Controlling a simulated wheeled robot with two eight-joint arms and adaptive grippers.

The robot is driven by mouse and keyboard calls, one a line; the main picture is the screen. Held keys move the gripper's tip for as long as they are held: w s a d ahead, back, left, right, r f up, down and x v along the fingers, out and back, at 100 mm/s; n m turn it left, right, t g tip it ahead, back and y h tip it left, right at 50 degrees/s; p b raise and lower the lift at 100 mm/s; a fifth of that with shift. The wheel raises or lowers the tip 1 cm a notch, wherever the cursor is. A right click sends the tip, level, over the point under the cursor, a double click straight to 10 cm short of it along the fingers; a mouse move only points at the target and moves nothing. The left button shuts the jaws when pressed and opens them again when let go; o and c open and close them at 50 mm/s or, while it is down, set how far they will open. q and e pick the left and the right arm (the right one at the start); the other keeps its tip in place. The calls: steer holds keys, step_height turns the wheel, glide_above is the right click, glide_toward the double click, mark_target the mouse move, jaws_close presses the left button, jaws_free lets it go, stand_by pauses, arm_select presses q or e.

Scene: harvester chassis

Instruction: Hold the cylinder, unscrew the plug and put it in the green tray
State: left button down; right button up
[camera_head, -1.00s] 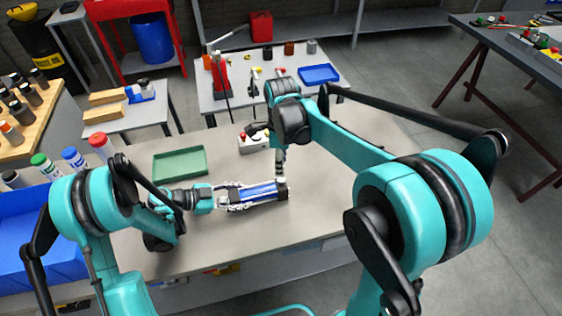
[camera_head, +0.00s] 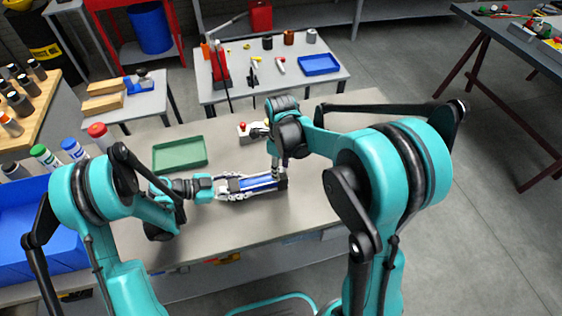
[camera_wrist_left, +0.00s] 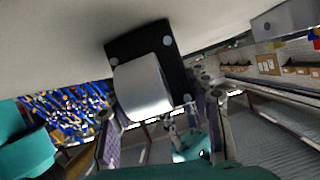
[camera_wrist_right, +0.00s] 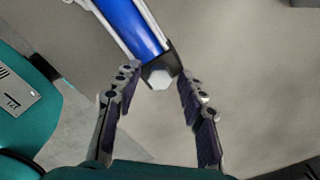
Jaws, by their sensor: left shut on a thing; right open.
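The blue cylinder (camera_head: 256,186) lies on the workbench, its black end to the right. My left gripper (camera_head: 232,186) is shut on it from the left. The left wrist view shows a silver part and a black square flange (camera_wrist_left: 180,62) near the fingers. My right gripper (camera_head: 278,172) points down at the black end. In the right wrist view the pale hexagonal plug (camera_wrist_right: 160,78) sits at that end, between the open fingers (camera_wrist_right: 160,88); I cannot tell whether they touch it. The green tray (camera_head: 180,154) is empty, behind my left gripper.
A small box with a red button (camera_head: 243,129) stands behind my right gripper. The blue tray (camera_head: 319,64) is on the table behind. A large blue bin (camera_head: 30,225) and several capped bottles stand at the left. The bench between green tray and cylinder is clear.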

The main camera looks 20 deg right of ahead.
steer(key=shift+f, duration=0.1)
jaws_close()
arm_select(q)
steer(key=shift+w, duration=0.1)
